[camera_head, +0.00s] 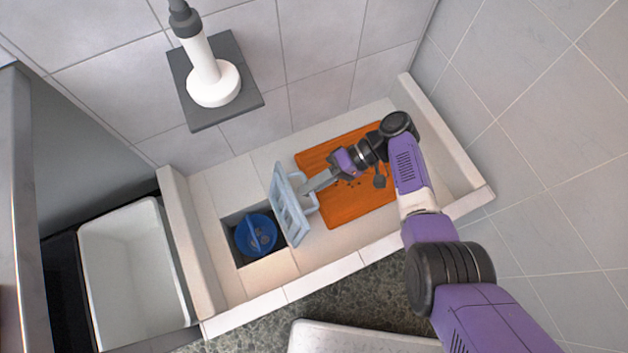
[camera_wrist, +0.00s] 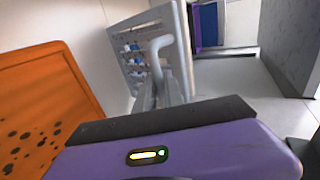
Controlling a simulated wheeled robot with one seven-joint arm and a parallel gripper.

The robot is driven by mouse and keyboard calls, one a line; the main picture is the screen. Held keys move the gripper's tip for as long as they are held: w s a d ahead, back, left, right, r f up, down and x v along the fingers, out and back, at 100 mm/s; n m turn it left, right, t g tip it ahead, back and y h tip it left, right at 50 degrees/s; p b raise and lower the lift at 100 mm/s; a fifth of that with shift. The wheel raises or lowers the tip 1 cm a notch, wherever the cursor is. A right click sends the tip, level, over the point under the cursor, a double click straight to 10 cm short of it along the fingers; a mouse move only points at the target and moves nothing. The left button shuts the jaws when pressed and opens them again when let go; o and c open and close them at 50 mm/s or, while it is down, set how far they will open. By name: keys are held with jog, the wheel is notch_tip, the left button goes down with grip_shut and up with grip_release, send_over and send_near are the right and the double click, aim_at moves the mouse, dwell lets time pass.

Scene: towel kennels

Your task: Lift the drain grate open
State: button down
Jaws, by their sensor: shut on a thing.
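The pale grey-blue drain grate (camera_head: 279,180) stands tipped up steeply at the right edge of the square drain opening (camera_head: 230,222). A loop handle (camera_wrist: 157,43) sticks out from its face. My gripper (camera_head: 308,190) reaches in from the right and is shut on this handle. In the wrist view the fingers (camera_wrist: 162,92) meet the handle in front of the slotted grate (camera_wrist: 132,40). A round blue basket (camera_head: 257,232) sits in the uncovered opening. The fingertips' exact contact is partly hidden by the handle.
An orange mat (camera_head: 345,208) with dark specks lies in the tiled basin (camera_head: 325,266), under my arm. Raised curbs edge the basin. A white tub (camera_head: 130,275) stands at left. A white-handled tool (camera_head: 205,75) hangs against a dark plate on the wall.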

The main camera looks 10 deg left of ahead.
jog(key=shift+s+f, duration=0.35)
jog(key=shift+s, duration=0.1)
jog(key=c, duration=1.7)
grip_release()
jog(key=shift+o, duration=1.2)
jog(key=shift+w+r, duration=0.15)
jog(key=shift+w, duration=0.05)
jog(key=v, duration=0.7)
jog(key=shift+w+d, duration=0.2)
jog(key=shift+d, duration=0.1)
jog(key=shift+r, duration=0.15)
